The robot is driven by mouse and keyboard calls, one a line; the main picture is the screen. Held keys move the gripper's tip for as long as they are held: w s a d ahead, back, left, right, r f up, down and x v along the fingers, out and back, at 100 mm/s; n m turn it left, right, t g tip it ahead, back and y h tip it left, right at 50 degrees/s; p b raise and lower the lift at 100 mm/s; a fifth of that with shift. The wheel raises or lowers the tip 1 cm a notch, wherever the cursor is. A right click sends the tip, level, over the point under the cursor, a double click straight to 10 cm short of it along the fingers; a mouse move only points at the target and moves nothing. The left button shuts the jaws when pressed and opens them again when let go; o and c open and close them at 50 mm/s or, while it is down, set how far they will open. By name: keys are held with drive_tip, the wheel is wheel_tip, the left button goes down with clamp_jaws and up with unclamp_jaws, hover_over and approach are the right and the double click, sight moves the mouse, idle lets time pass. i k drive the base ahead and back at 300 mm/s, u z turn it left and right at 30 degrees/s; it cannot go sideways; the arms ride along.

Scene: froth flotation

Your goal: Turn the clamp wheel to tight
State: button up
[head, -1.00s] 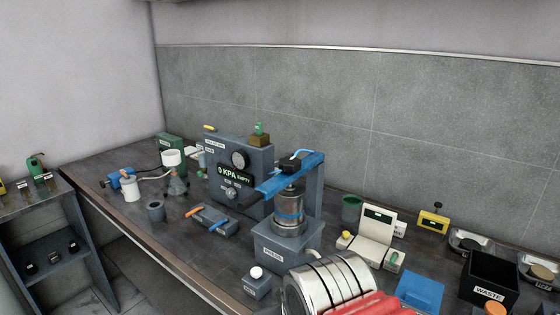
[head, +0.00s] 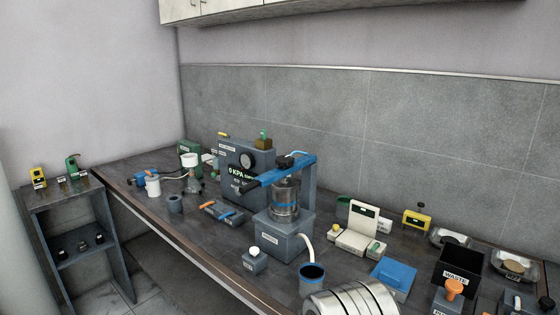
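The press unit (head: 283,243) stands on the bench near the middle, a grey base holding a clear and metal cylinder (head: 286,203). A blue clamp arm (head: 298,168) reaches over the cylinder from the column at its right. A small black part (head: 284,161) sits on top of the arm and may be the clamp wheel; it is too small to tell its turn. Behind it, the grey control box (head: 228,155) carries a round gauge (head: 247,160) and a green display reading 0 KPA. My gripper is not in view.
A silver ribbed cylinder, apparently my arm, fills the bottom edge. A blue-rimmed cup (head: 312,277) and a white-knobbed block (head: 254,261) stand in front of the press. At right are a blue pad (head: 393,278) and a black waste bin (head: 458,270). A shelf (head: 72,215) stands at left.

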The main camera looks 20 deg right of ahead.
sight(285, 161)
drive_tip(key=u, duration=0.4)
drive_tip(key=i, duration=1)
drive_tip(key=z, duration=0.05)
